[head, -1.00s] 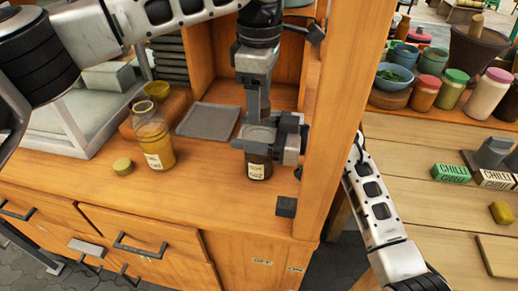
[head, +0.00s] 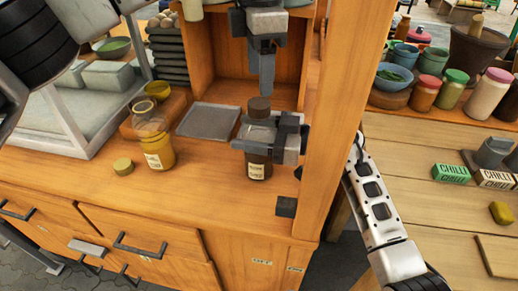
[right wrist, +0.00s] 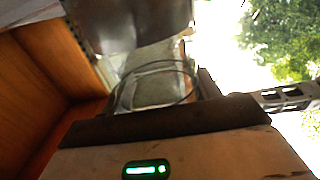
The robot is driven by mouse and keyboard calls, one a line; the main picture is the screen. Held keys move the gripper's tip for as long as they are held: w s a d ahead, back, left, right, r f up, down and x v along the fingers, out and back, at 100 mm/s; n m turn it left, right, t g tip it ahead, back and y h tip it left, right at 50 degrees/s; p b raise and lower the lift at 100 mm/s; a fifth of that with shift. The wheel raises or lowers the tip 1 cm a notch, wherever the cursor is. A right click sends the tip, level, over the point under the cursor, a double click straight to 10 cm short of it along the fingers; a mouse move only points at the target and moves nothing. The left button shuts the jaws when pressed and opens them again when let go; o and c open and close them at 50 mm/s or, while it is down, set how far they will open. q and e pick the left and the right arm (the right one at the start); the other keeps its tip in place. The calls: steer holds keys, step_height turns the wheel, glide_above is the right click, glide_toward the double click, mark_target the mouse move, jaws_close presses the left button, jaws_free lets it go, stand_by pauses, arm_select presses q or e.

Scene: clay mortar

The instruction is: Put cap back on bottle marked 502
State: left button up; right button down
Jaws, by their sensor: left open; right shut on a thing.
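A dark brown bottle (head: 258,168) with a pale label stands upright on the wooden counter. My left gripper (head: 265,80) is open, pointing down just above and behind the cap. A clear bottle with yellow contents (head: 158,148) stands open to the left, and a yellow-green cap (head: 123,166) lies beside it. The label numbers are too small to read.
A grey tray (head: 208,121) lies behind the bottles. A yellow cup (head: 158,90) stands at the back left. A wooden upright (head: 340,110) rises close to the right of the dark bottle. The counter front between the bottles is clear.

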mark_target(259, 103)
arm_select(q)
steer(key=n, duration=0.2)
steer(key=r+n, duration=0.1)
steer(key=n, duration=0.1)
steer(key=shift+r, duration=0.1)
steer(key=n, duration=0.2)
steer(key=r+n, duration=0.1)
steer(key=n, duration=0.1)
steer(key=shift+f, duration=0.1)
steer(key=shift+f, duration=4)
steer(key=c, duration=1)
steer(key=shift+c, duration=0.2)
steer(key=o, duration=1.1)
steer(key=shift+o, duration=0.2)
